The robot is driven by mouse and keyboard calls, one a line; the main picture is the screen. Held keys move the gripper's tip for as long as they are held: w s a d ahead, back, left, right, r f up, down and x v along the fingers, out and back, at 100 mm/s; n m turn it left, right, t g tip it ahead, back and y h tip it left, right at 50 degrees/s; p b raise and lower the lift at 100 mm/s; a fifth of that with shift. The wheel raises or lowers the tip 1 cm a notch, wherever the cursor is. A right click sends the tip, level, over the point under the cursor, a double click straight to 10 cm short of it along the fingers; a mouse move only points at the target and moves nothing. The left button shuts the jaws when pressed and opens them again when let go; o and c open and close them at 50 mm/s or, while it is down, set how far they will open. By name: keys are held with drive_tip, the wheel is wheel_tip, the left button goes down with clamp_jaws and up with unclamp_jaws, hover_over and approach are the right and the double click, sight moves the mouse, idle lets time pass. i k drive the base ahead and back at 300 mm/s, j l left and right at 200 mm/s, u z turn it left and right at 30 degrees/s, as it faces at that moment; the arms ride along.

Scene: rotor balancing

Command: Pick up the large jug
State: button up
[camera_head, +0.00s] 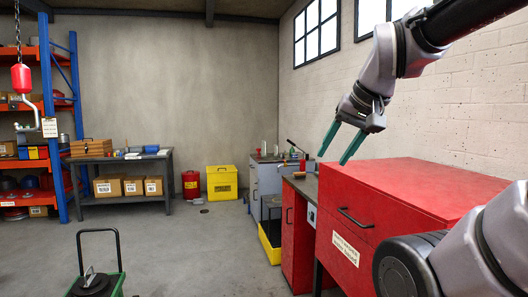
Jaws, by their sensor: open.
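My gripper (334,158) has two green fingers that are spread apart and empty. It points down and left, and in the picture it appears just above the far left edge of the red cabinet (430,192). I cannot make out a large jug with certainty. A red can-like container (190,184) stands on the floor by the back wall, far from my gripper. It is too small in the view to tell what it is.
A workbench (262,178) with small items stands beyond the red cabinet. A yellow bin (222,182) is at the back wall. A table (120,158) and blue-orange shelving (45,110) are at left. A green cart (98,284) is in front. The middle floor is mostly clear.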

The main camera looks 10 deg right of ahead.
sight(263, 143)
drive_tip(key=i+u, duration=0.25)
drive_tip(key=i, duration=4.8)
drive_tip(key=i+j+z, duration=0.15)
drive_tip(key=i+z, duration=0.15)
drive_tip(key=i, duration=0.25)
drive_tip(key=i+j+z, duration=0.25)
drive_tip(key=i, duration=0.3)
drive_tip(key=i+j+z, duration=0.3)
drive_tip(key=i, duration=0.25)
drive_tip(key=i+j+z, duration=0.7)
drive_tip(key=j+z, duration=0.2)
drive_tip(key=i+j+z, duration=0.2)
drive_tip(key=j+z, duration=0.15)
drive_tip(key=i+j+z, duration=0.1)
drive_tip(key=j+z, duration=0.2)
drive_tip(key=j, duration=0.15)
drive_tip(key=j+z, duration=0.1)
drive_tip(key=j, duration=0.35)
drive_tip(key=i, duration=0.05)
